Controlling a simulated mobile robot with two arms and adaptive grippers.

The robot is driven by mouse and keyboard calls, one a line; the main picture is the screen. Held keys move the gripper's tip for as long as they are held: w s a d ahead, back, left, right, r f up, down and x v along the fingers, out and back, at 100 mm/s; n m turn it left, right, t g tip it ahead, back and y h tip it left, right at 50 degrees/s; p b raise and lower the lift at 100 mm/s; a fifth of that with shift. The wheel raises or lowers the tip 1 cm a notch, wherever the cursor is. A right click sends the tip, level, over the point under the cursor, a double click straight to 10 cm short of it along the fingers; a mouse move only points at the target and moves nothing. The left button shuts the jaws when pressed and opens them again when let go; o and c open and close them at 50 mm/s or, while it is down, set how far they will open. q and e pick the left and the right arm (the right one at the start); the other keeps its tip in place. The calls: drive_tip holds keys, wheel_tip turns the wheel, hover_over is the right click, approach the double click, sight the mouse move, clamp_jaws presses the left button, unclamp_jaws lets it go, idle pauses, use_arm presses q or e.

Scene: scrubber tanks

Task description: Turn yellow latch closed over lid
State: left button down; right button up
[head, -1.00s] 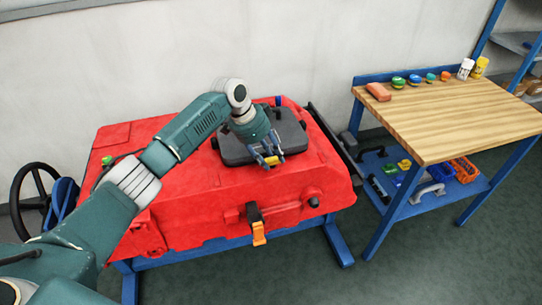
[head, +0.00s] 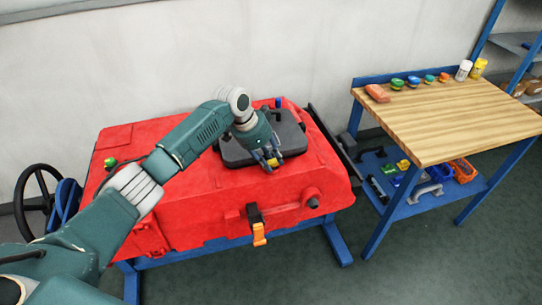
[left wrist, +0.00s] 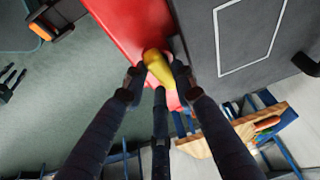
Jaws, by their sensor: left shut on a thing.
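The dark grey lid (head: 236,151) lies flat on top of the red tank (head: 200,196). The small yellow latch (left wrist: 157,68) is at the lid's front right edge; in the head view it shows as a bit of yellow (head: 273,162) among my fingers. My left gripper (head: 269,157) reaches down over it. In the left wrist view my left fingers (left wrist: 158,78) are shut around the latch, one on each side, and the lid is just to its right. Dark finger-like parts at the left edge of that view look like my right gripper (left wrist: 11,83), too small to judge.
A black handwheel (head: 35,200) is at the left. The floor in front is clear.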

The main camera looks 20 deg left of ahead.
use_arm(q)
drive_tip(key=n+y+p, duration=0.1)
drive_tip(key=n+p, duration=0.1)
drive_tip(key=p, duration=0.1)
drive_tip(key=n+t+p, duration=0.1)
drive_tip(key=n+p, duration=0.2)
drive_tip(key=d+n+y+p, duration=0.1)
drive_tip(key=n+p, duration=0.1)
drive_tip(key=p, duration=0.2)
drive_tip(key=shift+r+n+t+y, duration=0.3)
drive_tip(key=shift+n, duration=0.1)
drive_tip(key=shift+w+n+p, duration=0.1)
drive_tip(key=shift+n+p, duration=0.3)
drive_tip(key=shift+n, duration=0.1)
drive_tip(key=shift+f+n+y+p, duration=0.1)
drive_tip(key=shift+n+y+p, duration=0.4)
drive_tip(key=shift+n, duration=0.4)
drive_tip(key=shift+w+f+n+y, duration=0.15)
drive_tip(key=shift+n+y, duration=0.25)
drive_tip(key=shift+n, duration=0.5)
drive_tip(key=shift+w+d+n+y, duration=0.1)
drive_tip(key=shift+n+y, duration=0.3)
drive_tip(key=shift+n, duration=0.7)
drive_tip(key=shift+n+y+b, duration=0.4)
drive_tip(key=shift+n+b, duration=0.05)
drive_tip(key=shift+n, duration=0.55)
drive_tip(key=shift+w, duration=0.1)
drive_tip(key=c, duration=1.7)
unclamp_jaws()
